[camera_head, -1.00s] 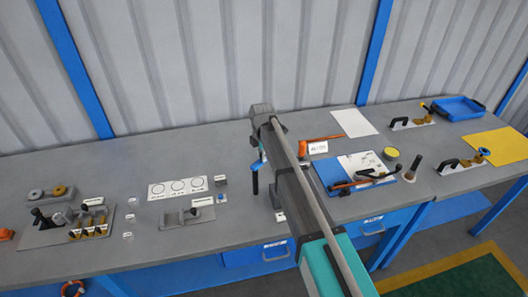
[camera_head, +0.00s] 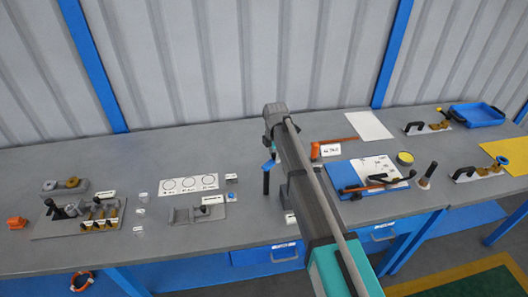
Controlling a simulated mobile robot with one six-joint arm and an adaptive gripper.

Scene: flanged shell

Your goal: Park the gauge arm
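An orange bar with an upright knob at its left end (camera_head: 338,145) lies on the bench behind a small white label; it may be the gauge arm, but I cannot tell for certain. A second dark and orange lever (camera_head: 378,183) lies across the blue board (camera_head: 338,172). My arm reaches up from the lower right over the bench. My gripper (camera_head: 267,182) seems to hang at its far end, left of both, where a blue and black part points down. Its fingers are too small and hidden to read, and I see nothing clearly held.
At left stands a grey fixture plate (camera_head: 45,232) with several brass pieces. A white card with three circles (camera_head: 188,185) and a grey block (camera_head: 185,215) lie mid-bench. At right are a yellow tin (camera_head: 405,158), a dark post (camera_head: 427,175), black-handled tools and a blue tray (camera_head: 477,114).

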